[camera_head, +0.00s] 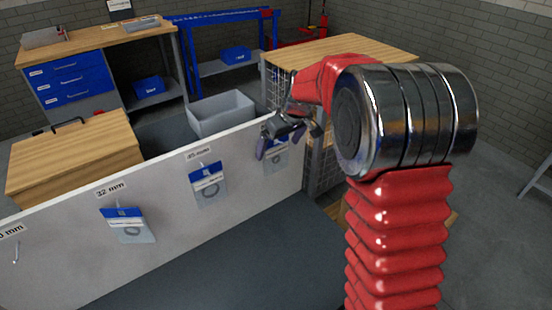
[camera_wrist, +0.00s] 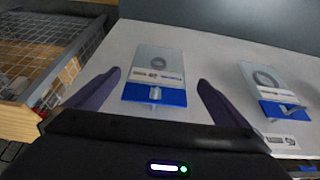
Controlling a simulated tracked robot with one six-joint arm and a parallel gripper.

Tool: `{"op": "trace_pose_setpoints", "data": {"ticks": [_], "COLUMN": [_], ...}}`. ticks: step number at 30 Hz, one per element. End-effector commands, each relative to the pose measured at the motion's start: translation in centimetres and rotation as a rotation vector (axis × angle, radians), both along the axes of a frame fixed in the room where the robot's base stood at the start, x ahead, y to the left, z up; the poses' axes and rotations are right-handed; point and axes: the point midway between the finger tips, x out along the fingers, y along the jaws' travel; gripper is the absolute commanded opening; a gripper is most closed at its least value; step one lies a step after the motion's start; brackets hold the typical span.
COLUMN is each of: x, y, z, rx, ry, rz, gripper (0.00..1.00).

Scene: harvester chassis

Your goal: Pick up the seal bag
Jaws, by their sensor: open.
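Clear seal bags with blue header cards and a ring inside hang on a light grey panel. The far-right bag (camera_head: 275,154) is partly hidden by my gripper (camera_head: 287,141) in the head view. My gripper is open, with its dark fingers on either side of this bag. In the wrist view, my gripper (camera_wrist: 160,76) frames the bag (camera_wrist: 158,62) between its fingers, which appear apart from it. Another bag (camera_wrist: 274,84) lies right of the fingers; I take it to be the middle bag (camera_head: 207,185) in the head view. A third bag (camera_head: 128,226) hangs further left, under "32 mm".
The panel (camera_head: 60,255) carries size labels and an empty hook (camera_head: 15,252) at far left. Behind it stand a grey bin (camera_head: 222,113) and a wooden-topped box (camera_head: 70,155). A wire-mesh cage (camera_wrist: 45,65) with wood is close left of my gripper in the wrist view.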

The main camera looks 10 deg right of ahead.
Motion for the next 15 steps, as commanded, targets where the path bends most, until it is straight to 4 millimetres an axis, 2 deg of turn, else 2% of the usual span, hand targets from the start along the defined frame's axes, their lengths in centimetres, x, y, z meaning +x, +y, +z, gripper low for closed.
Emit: {"op": "trace_pose_setpoints", "data": {"ticks": [7, 15], "x": [0.3, 1.8], "y": [0.0, 0.3], "z": [-0.6, -3.6], "rx": [0.0, -0.001], "ry": [0.001, 0.002], "rz": [0.0, 0.001], "gripper": [1.0, 1.0]}}
